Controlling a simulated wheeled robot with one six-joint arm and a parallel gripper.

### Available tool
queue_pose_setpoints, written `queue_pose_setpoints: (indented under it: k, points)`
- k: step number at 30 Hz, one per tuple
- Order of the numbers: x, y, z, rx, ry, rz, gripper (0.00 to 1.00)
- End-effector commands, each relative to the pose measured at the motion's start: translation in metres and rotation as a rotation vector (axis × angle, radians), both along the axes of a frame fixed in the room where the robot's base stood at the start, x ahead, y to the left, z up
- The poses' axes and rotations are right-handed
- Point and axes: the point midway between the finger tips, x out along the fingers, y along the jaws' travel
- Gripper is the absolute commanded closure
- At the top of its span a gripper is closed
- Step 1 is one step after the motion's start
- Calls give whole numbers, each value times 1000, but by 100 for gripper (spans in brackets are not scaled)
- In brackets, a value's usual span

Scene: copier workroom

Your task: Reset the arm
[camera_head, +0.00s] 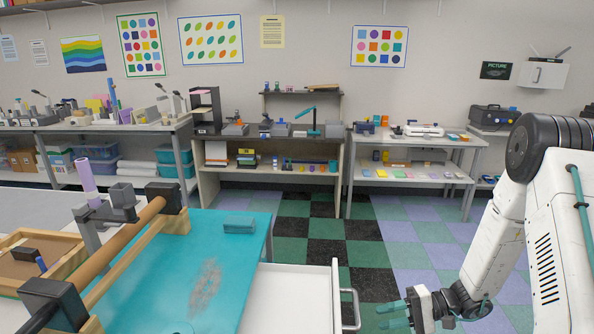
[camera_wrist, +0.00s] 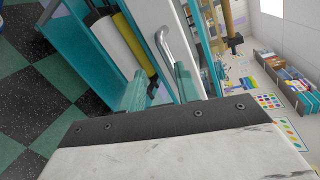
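My arm (camera_head: 492,240) reaches down on the right of the head view, bent at the elbow. My gripper (camera_head: 388,315) is low in the picture, with its teal fingers pointing left and spread apart. In the wrist view the two fingers of my gripper (camera_wrist: 160,88) stand apart with nothing between them. An open white drawer (camera_head: 290,298) with a metal handle (camera_head: 350,308) is to the left of the gripper. The handle also shows in the wrist view (camera_wrist: 166,52), beyond the fingers. The gripper appears apart from it.
Shelving and tables (camera_head: 415,137) line the back wall. The checkered floor (camera_head: 400,240) between is clear.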

Motion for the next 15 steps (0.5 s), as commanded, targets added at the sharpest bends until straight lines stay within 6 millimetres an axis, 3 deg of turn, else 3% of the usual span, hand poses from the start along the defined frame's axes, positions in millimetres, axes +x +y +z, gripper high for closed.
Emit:
queue_pose_setpoints:
  k: [6, 15]
  points:
    - [-46, 2, 35, -120, 235, 143, 68]
    - [-97, 0, 107, -417, 360, 293, 68]
